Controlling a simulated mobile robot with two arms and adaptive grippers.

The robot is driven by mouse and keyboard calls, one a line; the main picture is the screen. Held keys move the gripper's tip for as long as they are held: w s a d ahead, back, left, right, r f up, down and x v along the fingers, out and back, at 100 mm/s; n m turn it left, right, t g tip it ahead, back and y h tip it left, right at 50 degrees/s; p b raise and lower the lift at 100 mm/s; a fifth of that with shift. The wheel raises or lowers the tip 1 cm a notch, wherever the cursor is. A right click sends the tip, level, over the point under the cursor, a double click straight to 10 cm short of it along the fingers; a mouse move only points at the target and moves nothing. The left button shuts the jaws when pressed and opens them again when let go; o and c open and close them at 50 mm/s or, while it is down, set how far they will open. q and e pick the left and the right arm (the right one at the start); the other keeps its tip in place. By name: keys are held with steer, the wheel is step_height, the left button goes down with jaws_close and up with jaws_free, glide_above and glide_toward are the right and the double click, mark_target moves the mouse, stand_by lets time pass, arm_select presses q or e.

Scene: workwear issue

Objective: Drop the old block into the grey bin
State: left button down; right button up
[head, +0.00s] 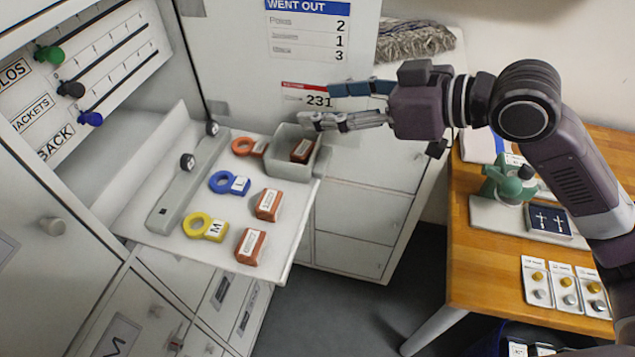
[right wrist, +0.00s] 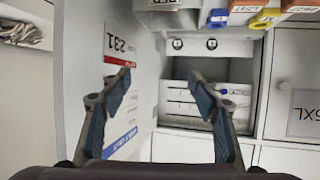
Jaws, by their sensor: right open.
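The grey bin (head: 283,161) sits at the right back corner of the pull-out shelf. One red-brown block (head: 302,150) with a white label lies inside it. Two similar blocks lie on the shelf in front, one nearer the bin (head: 268,205) and one at the front edge (head: 250,246). Their labels are too small to read. My right gripper (head: 320,106) is open and empty, above the bin's back side in the head view. Its spread fingers also show in the right wrist view (right wrist: 161,76), with nothing between them. My left gripper is not in view.
Orange (head: 244,146), blue (head: 228,183) and yellow (head: 205,227) ring tags lie on the white shelf (head: 150,227) left of the blocks. A wooden table (head: 465,265) with a green device (head: 508,184) and carded buttons stands at the right. Dark floor lies between.

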steer(key=v, duration=0.7)
steer(key=shift+s+d, duration=0.15)
steer(key=shift+d, duration=0.05)
steer(key=shift+f, duration=0.1)
